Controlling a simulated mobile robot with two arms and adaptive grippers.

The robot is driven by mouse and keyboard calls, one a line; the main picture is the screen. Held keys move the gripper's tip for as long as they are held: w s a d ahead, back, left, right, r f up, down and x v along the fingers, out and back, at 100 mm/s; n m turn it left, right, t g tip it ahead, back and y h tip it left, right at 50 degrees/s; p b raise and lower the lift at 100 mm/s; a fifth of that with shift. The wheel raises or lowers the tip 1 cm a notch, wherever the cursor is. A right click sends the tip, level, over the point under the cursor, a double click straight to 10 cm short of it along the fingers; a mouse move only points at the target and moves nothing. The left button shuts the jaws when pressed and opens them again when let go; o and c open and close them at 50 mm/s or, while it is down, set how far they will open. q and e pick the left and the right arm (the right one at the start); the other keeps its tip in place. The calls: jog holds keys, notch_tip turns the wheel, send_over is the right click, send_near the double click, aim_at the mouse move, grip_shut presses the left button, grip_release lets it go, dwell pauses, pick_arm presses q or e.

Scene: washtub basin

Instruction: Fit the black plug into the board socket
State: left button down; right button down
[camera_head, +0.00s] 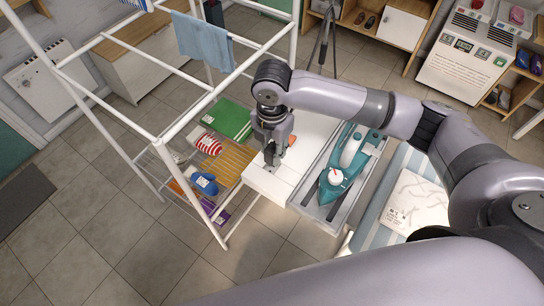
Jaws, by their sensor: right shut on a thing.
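My right gripper (271,158) points down over the white board surface (262,182), close to its left edge. It is shut on a small dark thing that I take to be the black plug, mostly hidden between the fingers. I cannot make out the board socket; the gripper covers that part of the board. I cannot tell whether the plug touches the board. My left gripper is not in view.
A teal iron (335,187) rests in a grey tray (325,212) right of the gripper. A white drying rack (181,130) stands close on the left, with a blue cloth (201,38) hanging from it. A striped ironing surface (371,216) lies to the right.

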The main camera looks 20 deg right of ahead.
aim_at(272, 148)
jog(key=shift+f, duration=2.3)
jog(key=shift+f, duration=0.15)
jog(key=c, duration=1.3)
grip_release()
notch_tip(272, 148, up, 12)
jog(key=shift+r+b, duration=0.2)
jog(key=shift+b, duration=0.3)
jog(key=shift+f, duration=0.1)
